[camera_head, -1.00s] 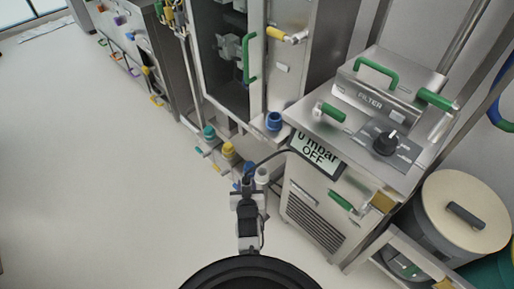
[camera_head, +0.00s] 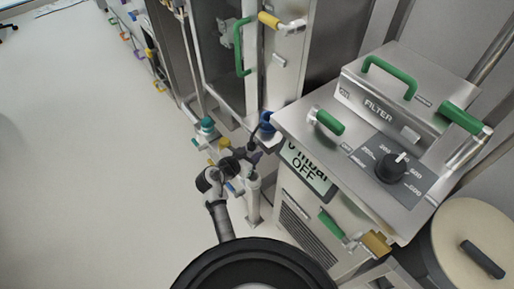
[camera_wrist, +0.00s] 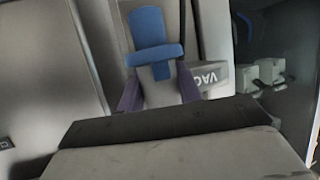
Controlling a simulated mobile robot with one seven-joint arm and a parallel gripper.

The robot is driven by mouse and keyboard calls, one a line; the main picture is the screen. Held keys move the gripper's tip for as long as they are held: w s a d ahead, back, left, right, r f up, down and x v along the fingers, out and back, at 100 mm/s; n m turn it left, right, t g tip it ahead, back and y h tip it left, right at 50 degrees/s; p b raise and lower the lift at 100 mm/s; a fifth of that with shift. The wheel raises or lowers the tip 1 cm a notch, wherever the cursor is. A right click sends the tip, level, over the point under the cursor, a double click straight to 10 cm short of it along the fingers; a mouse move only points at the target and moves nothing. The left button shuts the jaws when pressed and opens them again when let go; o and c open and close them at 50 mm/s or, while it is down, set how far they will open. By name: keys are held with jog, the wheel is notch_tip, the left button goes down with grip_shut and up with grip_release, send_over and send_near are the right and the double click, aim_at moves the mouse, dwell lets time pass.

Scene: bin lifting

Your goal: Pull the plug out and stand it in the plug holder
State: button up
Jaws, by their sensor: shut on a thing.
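My gripper (camera_head: 254,158) is at the left of the filter unit, just below a blue cup-shaped fitting (camera_head: 268,122) on a small ledge. That fitting may be the plug holder; I cannot tell for sure. In the wrist view my gripper (camera_wrist: 158,96) is shut on the plug (camera_wrist: 152,42), a blue and grey piece between its two fingers. The plug's lower part is hidden behind the gripper body. In the head view the plug is too small and covered to make out clearly. A pale upright post (camera_head: 254,190) stands just below the gripper.
The steel filter unit (camera_head: 350,170), with green handles and a black dial (camera_head: 390,168), stands close on the right. A steel cabinet (camera_head: 285,70) is behind. Teal (camera_head: 207,125) and yellow (camera_head: 224,144) fittings are at the left. Floor is clear at left.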

jog(key=shift+d+f+b, duration=0.3)
jog(key=shift+f+b, duration=0.15)
jog(key=shift+b, duration=0.2)
jog(key=shift+w+f+b, duration=0.1)
jog(key=shift+f+b, duration=0.85)
jog(key=shift+f, duration=0.9)
jog(key=shift+a+r, duration=0.2)
jog(key=shift+r, duration=0.05)
jog(key=shift+f, duration=0.15)
jog(key=shift+d+f+b, duration=0.1)
jog(key=shift+f+b, duration=1.3)
jog(key=shift+b, duration=0.1)
jog(key=shift+f+b, duration=1.1)
jog(key=shift+b, duration=0.05)
jog(key=shift+f+b, duration=1.05)
jog(key=shift+b, duration=0.2)
